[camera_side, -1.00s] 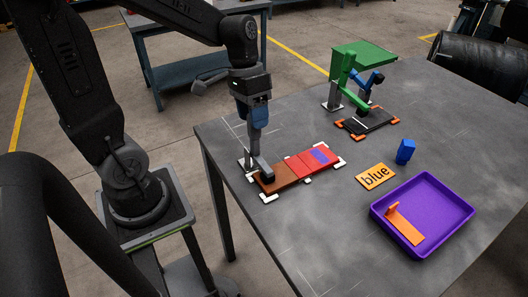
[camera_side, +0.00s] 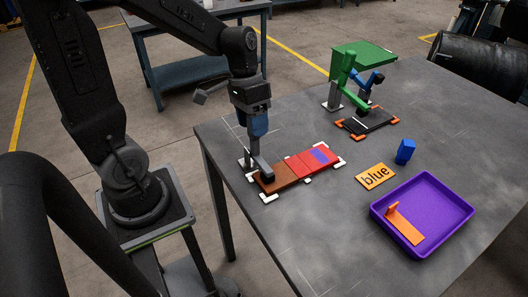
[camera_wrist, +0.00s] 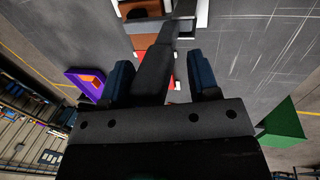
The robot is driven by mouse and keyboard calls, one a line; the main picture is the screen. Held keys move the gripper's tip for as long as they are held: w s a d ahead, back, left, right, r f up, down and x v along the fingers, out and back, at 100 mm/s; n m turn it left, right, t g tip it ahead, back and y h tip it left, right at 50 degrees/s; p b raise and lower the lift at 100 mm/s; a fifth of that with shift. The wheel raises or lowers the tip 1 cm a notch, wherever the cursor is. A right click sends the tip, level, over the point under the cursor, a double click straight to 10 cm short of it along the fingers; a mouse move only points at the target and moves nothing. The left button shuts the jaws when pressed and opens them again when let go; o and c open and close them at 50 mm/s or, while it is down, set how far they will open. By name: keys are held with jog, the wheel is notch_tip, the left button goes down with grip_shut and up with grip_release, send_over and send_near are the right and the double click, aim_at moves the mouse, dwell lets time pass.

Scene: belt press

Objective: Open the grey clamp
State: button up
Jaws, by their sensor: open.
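The grey clamp (camera_side: 255,165) stands at the left end of the red and brown belt piece (camera_side: 292,167). Its dark pad is down on the brown end, and its handle stands upright. My gripper (camera_side: 257,132) points down over this handle, with its blue fingers around the handle's upper part. In the wrist view my gripper (camera_wrist: 161,80) is open, with one blue finger on each side of the dark handle (camera_wrist: 154,76). I cannot tell whether either finger touches it. The fingers partly hide the handle in the side view.
A green stand (camera_side: 359,56) and a blue clamp (camera_side: 372,79) are beside a black strip (camera_side: 368,120) at the back. A blue block (camera_side: 405,151), an orange "blue" card (camera_side: 376,176) and a purple tray (camera_side: 452,204) lie to the right. The front table surface is clear.

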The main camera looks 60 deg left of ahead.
jog(key=shift+a+f, duration=0.1)
jog(key=shift+a, duration=1.3)
jog(key=a+f, duration=0.3)
jog(key=a, duration=0.2)
jog(key=shift+a+f, duration=0.25)
jog(key=shift+a, duration=0.1)
jog(key=shift+s, duration=0.1)
dwell(0.4)
